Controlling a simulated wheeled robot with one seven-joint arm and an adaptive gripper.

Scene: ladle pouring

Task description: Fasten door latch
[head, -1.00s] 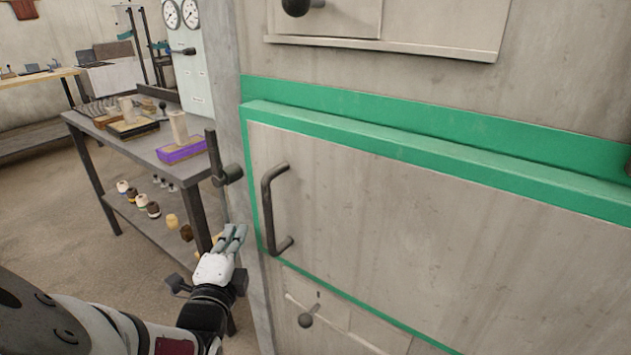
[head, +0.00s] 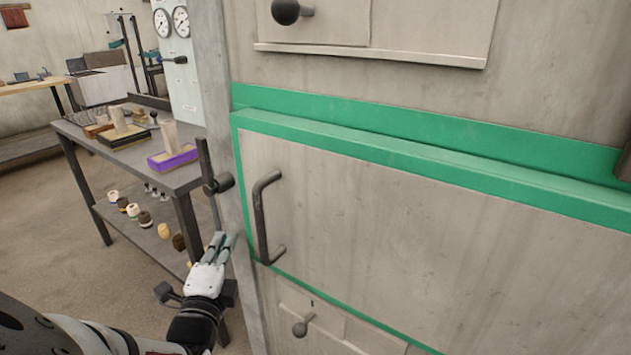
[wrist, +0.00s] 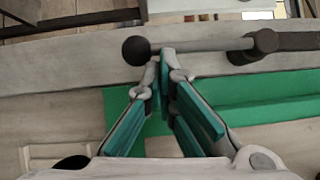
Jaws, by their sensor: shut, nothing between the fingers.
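The door (head: 430,210) is a pale panel edged in green, with a dark bar handle (head: 262,215) at its left side. It looks flush with its frame. The latch, a dark lever on a round pivot (head: 220,184), is on the frame post left of the handle. A thin rod runs down from the pivot towards my gripper (head: 221,240). In the wrist view the latch rod (wrist: 205,46) lies across the picture, with a dark ball knob (wrist: 136,50) at its left end. My gripper's fingertips (wrist: 165,58) are together and empty, right beside the rod near the knob; contact is unclear.
A grey table (head: 188,178) with a purple tray (head: 173,158) stands left of the post, with several small items on its lower shelf. A panel with gauges (head: 172,20) is behind it. A round knob (head: 300,328) sits below the door. Open floor lies at left.

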